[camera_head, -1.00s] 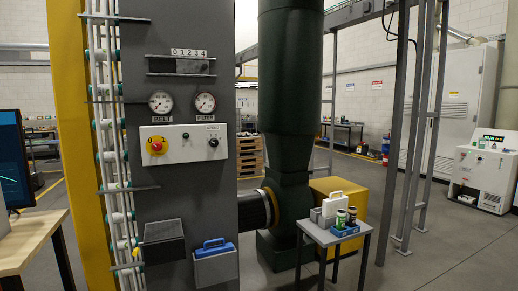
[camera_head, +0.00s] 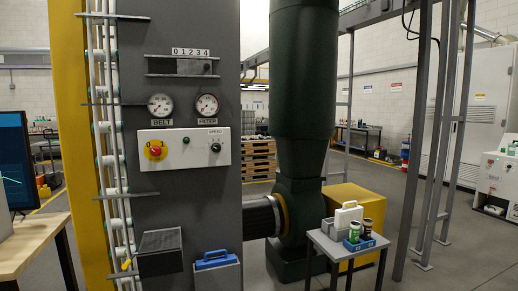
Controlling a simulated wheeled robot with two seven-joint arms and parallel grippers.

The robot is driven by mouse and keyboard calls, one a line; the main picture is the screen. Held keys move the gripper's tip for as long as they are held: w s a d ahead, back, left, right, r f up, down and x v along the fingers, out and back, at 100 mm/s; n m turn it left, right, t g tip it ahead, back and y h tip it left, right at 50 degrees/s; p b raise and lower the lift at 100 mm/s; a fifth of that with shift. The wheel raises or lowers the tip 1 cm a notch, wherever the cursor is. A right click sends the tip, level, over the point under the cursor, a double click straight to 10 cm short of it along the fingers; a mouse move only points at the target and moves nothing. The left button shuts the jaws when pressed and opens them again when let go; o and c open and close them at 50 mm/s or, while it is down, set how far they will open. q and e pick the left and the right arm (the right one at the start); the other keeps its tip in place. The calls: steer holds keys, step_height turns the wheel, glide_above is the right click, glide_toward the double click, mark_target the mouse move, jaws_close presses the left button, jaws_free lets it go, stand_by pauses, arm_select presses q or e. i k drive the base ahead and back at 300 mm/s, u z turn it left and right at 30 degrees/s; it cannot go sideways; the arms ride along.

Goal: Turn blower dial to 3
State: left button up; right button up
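A white control panel (camera_head: 184,160) is fixed to the grey machine column. At its right is a black dial (camera_head: 215,147) under a small label that seems to read "SPEED". At its left is a red knob (camera_head: 155,149) on a yellow base. A small dark button sits between them. The number the dial points to is too small to read. The dark green blower (camera_head: 304,70) stands right of the column. Neither of my grippers is in view.
Two gauges, belt (camera_head: 160,105) and filter (camera_head: 207,105), sit above the panel. A dark box (camera_head: 160,252) juts out below, beside a blue-handled case (camera_head: 216,260). A small table (camera_head: 325,243) stands right; a wooden desk (camera_head: 30,244) stands left.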

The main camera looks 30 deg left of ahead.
mark_target(216, 147)
steer(key=z, duration=0.3)
steer(key=i, duration=0.95)
steer(key=u, duration=0.7)
steer(key=i, duration=0.95)
steer(key=u, duration=0.8)
